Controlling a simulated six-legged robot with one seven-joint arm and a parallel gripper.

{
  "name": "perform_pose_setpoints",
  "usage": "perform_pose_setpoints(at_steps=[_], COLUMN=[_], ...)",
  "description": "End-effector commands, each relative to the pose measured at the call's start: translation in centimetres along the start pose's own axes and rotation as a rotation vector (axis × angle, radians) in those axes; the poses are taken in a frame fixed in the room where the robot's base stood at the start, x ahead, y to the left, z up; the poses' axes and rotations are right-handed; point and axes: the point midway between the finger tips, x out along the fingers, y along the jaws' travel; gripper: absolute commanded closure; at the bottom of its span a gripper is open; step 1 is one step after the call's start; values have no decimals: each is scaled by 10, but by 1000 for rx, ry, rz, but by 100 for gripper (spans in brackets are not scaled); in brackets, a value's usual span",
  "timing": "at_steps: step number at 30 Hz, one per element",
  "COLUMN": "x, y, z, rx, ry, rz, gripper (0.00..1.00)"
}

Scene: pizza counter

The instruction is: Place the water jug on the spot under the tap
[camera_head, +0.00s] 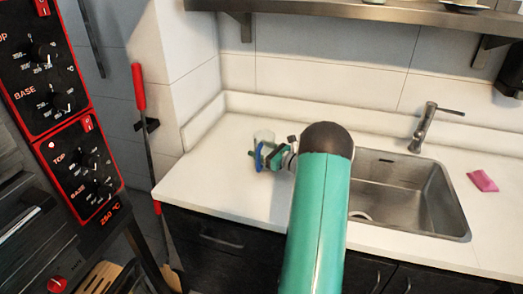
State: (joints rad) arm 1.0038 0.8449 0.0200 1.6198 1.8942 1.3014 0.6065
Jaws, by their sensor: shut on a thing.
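The water jug (264,136) is a small pale, see-through vessel above the left part of the white counter. A blue part (259,157) shows on its near side, at my gripper. My gripper (265,159) is shut on the jug, left of the sink. My green arm hides part of the counter and the sink's left side. Whether the jug touches the counter I cannot tell. The tap (424,128) is grey metal and stands behind the sink (420,185), to the right of my gripper.
A pink cloth or sponge (483,181) lies on the counter right of the sink. A metal shelf (350,10) runs above along the wall. A red-framed oven panel (75,150) stands at the left. The counter's left part (205,180) is clear.

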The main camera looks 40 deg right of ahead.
Motion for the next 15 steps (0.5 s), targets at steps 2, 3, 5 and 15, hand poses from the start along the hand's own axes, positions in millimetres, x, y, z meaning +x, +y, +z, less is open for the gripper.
perform_pose_setpoints(at_steps=[2,3,5,15], x=[0,0,0,0], y=[0,0,0,0], z=[0,-1,-3,-3], rx=[0,1,1,0], ry=[0,0,0,1], rz=[0,0,0,0], gripper=[57,57,57,12])
